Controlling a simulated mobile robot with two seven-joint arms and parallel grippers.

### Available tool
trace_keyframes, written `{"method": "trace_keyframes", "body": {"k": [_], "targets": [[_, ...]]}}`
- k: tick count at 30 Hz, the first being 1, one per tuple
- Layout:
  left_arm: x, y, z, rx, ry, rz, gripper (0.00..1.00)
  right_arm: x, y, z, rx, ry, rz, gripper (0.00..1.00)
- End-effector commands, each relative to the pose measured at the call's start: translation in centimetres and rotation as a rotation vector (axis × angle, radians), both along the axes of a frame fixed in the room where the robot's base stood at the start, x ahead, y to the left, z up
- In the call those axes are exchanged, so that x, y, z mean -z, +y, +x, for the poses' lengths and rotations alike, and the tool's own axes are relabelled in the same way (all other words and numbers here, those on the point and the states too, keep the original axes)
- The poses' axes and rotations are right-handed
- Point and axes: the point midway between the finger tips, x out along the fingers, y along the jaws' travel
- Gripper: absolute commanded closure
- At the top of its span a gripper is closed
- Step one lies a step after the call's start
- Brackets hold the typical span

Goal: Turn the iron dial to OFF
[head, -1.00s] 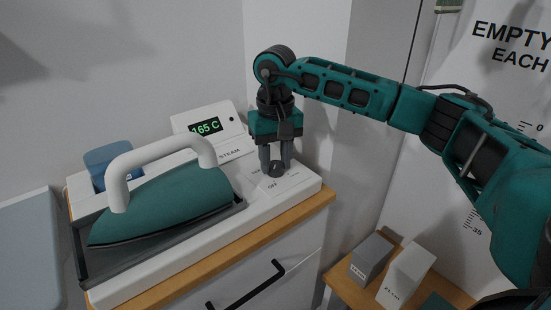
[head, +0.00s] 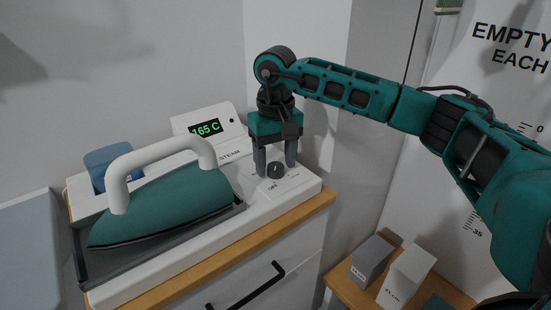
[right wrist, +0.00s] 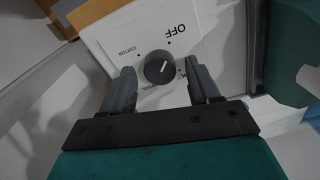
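The iron dial (head: 275,170) is a small dark round knob on the right end of the white station. It also shows in the right wrist view (right wrist: 159,67), where its white pointer line aims up and right, roughly toward the dot by the OFF label (right wrist: 182,30); exact alignment is hard to tell. My right gripper (head: 276,166) is above the dial, pointing down. Its fingers (right wrist: 160,75) are spread on either side with gaps to the knob. The teal iron (head: 165,205) with a white handle rests at the station's left. My left gripper is not in view.
A display (head: 207,129) behind the dial reads 165 C in green. A blue tank (head: 112,160) stands behind the iron. Grey (head: 371,260) and white (head: 407,275) boxes stand on a lower wooden surface at right. Walls are close behind the station.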

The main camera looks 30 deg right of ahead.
Motion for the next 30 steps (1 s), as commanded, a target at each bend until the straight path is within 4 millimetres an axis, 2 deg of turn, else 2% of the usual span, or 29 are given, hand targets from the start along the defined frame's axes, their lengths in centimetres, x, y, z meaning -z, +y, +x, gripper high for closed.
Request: {"method": "trace_keyframes", "body": {"k": [7,11,14,24,30], "targets": [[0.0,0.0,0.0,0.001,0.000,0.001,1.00,0.0,0.0,0.0,0.000,0.002,0.000,0.37],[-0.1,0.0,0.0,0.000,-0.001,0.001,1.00,-0.9,0.0,0.0,0.000,0.000,0.001,0.37],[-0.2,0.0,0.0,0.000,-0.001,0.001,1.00,-2.5,0.1,0.0,0.000,-0.002,0.002,0.37],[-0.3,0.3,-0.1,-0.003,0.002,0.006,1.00,-9.9,0.1,0.0,0.000,-0.001,0.001,0.37],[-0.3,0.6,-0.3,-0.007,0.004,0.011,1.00,-12.4,0.0,0.0,0.001,0.000,0.000,0.37]]}}
